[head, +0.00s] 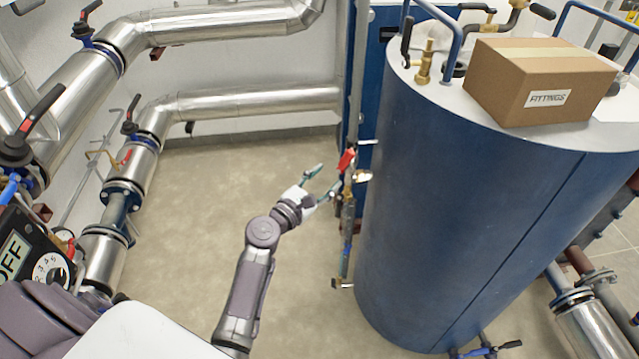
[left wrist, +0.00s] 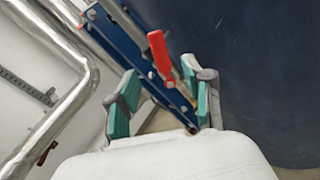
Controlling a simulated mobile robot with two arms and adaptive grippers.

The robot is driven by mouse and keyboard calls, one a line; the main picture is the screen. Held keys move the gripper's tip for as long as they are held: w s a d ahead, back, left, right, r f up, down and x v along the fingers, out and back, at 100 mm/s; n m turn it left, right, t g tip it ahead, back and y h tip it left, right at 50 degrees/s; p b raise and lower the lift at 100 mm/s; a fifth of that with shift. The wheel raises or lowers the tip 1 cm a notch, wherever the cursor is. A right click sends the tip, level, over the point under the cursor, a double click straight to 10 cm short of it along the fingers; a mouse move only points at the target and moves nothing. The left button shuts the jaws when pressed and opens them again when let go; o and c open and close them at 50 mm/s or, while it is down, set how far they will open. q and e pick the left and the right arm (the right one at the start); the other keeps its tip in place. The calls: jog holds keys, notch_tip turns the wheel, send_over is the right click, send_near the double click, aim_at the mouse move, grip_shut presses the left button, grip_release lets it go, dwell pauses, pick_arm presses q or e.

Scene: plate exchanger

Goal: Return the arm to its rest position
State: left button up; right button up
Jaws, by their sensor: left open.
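My left gripper (head: 325,184) is in the middle of the head view, at the end of my arm that reaches up from below. Its fingers are spread and nothing is between them. A red valve handle (head: 346,160) is just beyond the fingertips, on the pipework beside the blue tank. In the left wrist view, the open green-padded fingers of my left gripper (left wrist: 165,100) frame the red handle (left wrist: 160,53), which appears beyond them. I cannot tell the exact gap between fingers and handle. My right gripper is not in view.
A large blue tank (head: 450,210) stands close to the right of the gripper, with a cardboard box (head: 540,80) labelled FITTINGS on top. Silver insulated pipes (head: 240,103) run along the back and left. The floor (head: 190,230) left of my arm is clear.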

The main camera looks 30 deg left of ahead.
pick_arm(q)
jog(key=shift+s+a, duration=0.2)
jog(key=shift+s, duration=0.75)
jog(key=s+d+f+m+g, duration=0.25)
jog(key=s+f+m, duration=0.2)
jog(key=f, duration=0.65)
jog(key=s+d+f+m+g+y, duration=0.1)
jog(key=s+f+m+g, duration=0.35)
jog(key=f, duration=0.65)
jog(key=s+d+f+m+g, duration=0.2)
jog(key=s+f+m, duration=0.25)
jog(key=f, duration=0.75)
jog(key=s+f+m+g, duration=0.2)
jog(key=s+f+m, duration=0.4)
jog(key=s, duration=0.6)
jog(key=s+a+f+m+g+y, duration=0.1)
jog(key=s+f+m+g, duration=0.2)
jog(key=s, duration=0.9)
jog(key=s+a+f+m+g+y, duration=0.1)
jog(key=s+f+m+g, duration=0.1)
jog(key=s+f+m, duration=0.7)
jog(key=s, duration=0.3)
jog(key=shift+s+a+g, duration=0.2)
jog(key=shift+a+g, duration=0.05)
jog(key=shift+g, duration=0.05)
